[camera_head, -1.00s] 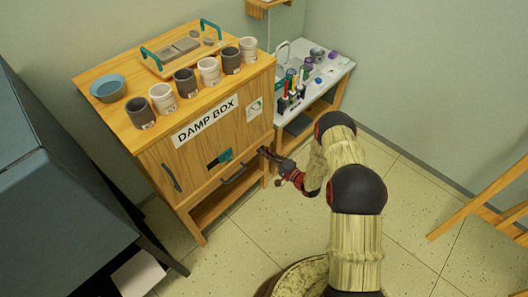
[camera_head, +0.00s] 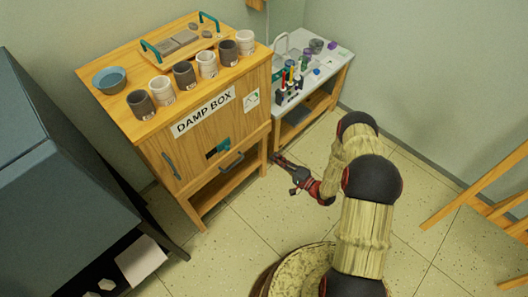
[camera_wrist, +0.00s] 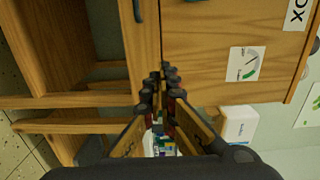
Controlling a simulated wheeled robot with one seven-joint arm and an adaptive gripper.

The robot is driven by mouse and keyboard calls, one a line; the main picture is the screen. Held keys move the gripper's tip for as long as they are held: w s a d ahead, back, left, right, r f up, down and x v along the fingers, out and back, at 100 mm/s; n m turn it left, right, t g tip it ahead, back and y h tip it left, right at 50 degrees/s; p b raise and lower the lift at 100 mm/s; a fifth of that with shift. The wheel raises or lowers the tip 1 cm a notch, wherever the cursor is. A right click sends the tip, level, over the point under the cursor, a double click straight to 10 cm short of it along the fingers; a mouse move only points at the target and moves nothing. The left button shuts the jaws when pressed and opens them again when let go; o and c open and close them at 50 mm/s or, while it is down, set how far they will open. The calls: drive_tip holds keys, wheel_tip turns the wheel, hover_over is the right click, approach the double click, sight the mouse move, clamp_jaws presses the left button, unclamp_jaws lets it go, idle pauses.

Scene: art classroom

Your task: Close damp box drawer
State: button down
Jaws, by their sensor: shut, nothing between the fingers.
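The damp box (camera_head: 245,122) is a wooden cabinet at the left of the head view, with a "DAMP BOX" label on its front. Its drawer (camera_head: 212,175) is the low strip with a dark bar handle (camera_head: 231,163). The drawer front looks flush or nearly flush; a small gap cannot be ruled out. In the wrist view the drawer front (camera_wrist: 143,45) and part of its handle (camera_wrist: 138,11) show beyond the fingers. My gripper (camera_head: 280,160) is shut and empty, just off the cabinet's lower right corner, apart from the handle.
Cups, a blue bowl (camera_head: 109,79) and a tool tray (camera_head: 183,44) stand on the cabinet top. A white side table (camera_head: 322,67) with markers is behind my gripper. A dark grey unit (camera_head: 60,190) stands left, a wooden easel (camera_head: 475,195) right. The floor between is clear.

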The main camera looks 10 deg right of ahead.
drive_tip(key=s+a+g+p, duration=0.1)
drive_tip(key=s+a+p, duration=0.2)
drive_tip(key=s+a, duration=0.5)
drive_tip(key=shift+t+h, duration=0.3)
drive_tip(key=shift+t, duration=0.4)
drive_tip(key=b+x, duration=0.3)
drive_tip(key=x, duration=1.3)
drive_tip(key=shift+w+d+r+b, duration=0.1)
drive_tip(key=shift+d+r+b, duration=0.05)
drive_tip(key=shift+b, duration=0.15)
